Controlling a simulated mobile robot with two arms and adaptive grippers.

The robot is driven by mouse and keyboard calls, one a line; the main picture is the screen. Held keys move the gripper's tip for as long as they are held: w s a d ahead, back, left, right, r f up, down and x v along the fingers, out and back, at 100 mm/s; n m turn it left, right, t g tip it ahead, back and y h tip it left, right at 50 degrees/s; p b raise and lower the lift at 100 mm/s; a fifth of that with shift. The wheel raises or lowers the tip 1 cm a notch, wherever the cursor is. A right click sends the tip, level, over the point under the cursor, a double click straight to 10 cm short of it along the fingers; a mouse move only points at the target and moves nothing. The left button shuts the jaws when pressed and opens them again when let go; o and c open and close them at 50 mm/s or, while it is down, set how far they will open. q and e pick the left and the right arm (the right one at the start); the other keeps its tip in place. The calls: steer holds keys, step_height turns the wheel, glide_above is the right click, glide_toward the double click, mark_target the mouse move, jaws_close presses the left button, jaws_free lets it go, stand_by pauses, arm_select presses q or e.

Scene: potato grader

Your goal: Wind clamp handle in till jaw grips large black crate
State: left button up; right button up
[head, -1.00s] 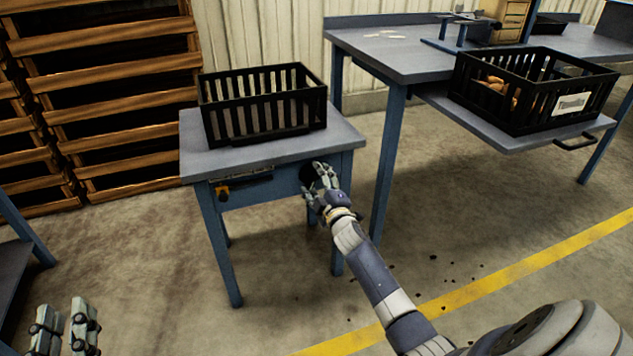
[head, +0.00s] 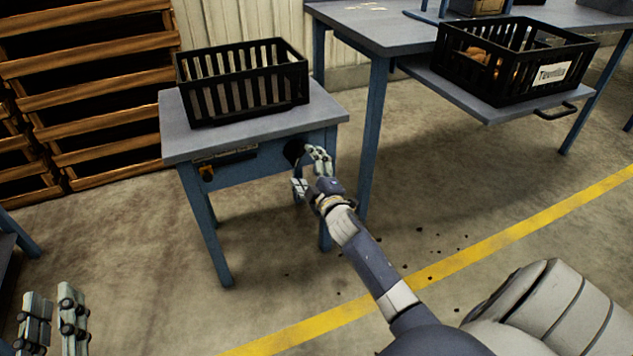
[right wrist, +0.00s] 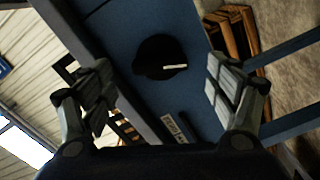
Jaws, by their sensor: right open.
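The large black crate (head: 243,92) stands upright on a small blue table with a grey top (head: 180,141). The clamp handle (head: 296,151) is a round black knob on the table's front, near its right end. In the right wrist view the handle (right wrist: 158,62) shows a pale strip and lies beyond the two spread fingers. My right gripper (head: 309,174) is open and empty, just in front of the handle and apart from it. The clamp jaw cannot be made out against the dark crate. My left gripper (head: 53,322) is open and empty at the lower left, far from the table.
A larger bench (head: 385,40) at the right carries a black crate labelled Tavolilla (head: 510,88) on a lower shelf. Wooden racks (head: 85,100) stand at the left.

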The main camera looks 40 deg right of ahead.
steer(key=v, duration=0.7)
steer(key=shift+s, duration=0.15)
